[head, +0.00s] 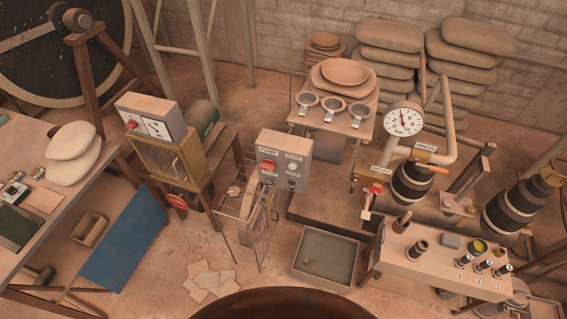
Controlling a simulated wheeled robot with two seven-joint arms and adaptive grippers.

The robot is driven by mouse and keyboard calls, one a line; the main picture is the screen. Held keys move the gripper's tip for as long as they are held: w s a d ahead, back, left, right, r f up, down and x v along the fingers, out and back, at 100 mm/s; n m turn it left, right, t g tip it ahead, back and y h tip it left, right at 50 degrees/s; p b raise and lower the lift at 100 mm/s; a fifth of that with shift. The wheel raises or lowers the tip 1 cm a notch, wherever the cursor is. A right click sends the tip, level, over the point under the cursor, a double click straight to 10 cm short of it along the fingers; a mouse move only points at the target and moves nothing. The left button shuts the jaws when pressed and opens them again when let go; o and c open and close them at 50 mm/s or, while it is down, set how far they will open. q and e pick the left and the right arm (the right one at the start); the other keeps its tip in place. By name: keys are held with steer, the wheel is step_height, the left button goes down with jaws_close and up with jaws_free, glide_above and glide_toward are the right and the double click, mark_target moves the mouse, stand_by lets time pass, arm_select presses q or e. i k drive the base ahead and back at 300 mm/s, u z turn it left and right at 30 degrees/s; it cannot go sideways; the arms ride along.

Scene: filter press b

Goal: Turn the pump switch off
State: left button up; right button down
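The pump box (284,160) is a grey control box on a stand in the middle of the head view. Its front reads PUMP at the upper left. Below that label is a red rotary switch (267,165); I cannot tell its exact setting at this size. Small round buttons (292,175) with labels sit to its right. Nothing covers the front of the box. Neither of my grippers is in view.
A wire rack (250,222) stands below the box, with a grey tray (325,257) on the floor to the right. Left is a cabinet (172,155) with another red-knobbed panel (150,118). Right are a gauge (402,119), pipes and a red-handled valve (375,188).

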mark_target(267, 164)
steer(key=k, duration=1.2)
steer(key=z, duration=0.75)
steer(key=i, duration=1.3)
steer(key=u, duration=0.8)
